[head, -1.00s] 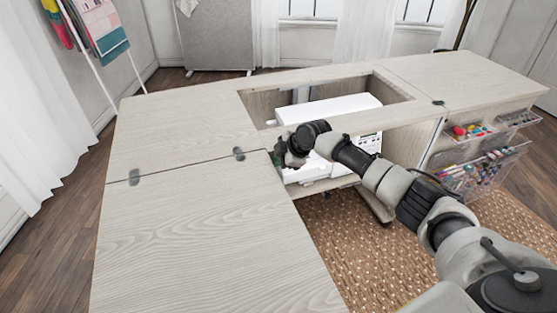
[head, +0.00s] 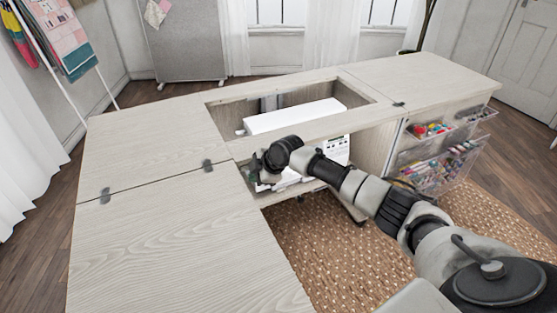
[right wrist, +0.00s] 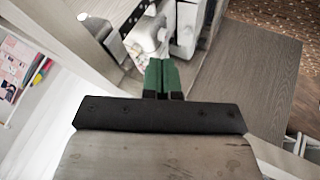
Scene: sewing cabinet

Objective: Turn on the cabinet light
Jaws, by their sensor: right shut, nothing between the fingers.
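The sewing cabinet (head: 140,140) has a pale wood top with a rectangular opening, and a white sewing machine (head: 298,117) sits in it. My right gripper (head: 251,174) is at the cabinet's inner front edge, beside the machine's left end, partly hidden by my wrist. In the right wrist view its green fingers (right wrist: 163,66) are together and empty, pointing at the space beside the white machine (right wrist: 149,36). No light switch can be made out. My left gripper is out of view.
Clear drawers of sewing supplies (head: 437,165) hang at the cabinet's right side. A woven rug (head: 330,255) covers the floor in front. The left leaf (head: 180,245) of the top is bare. A fabric rack (head: 60,40) stands at the back left.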

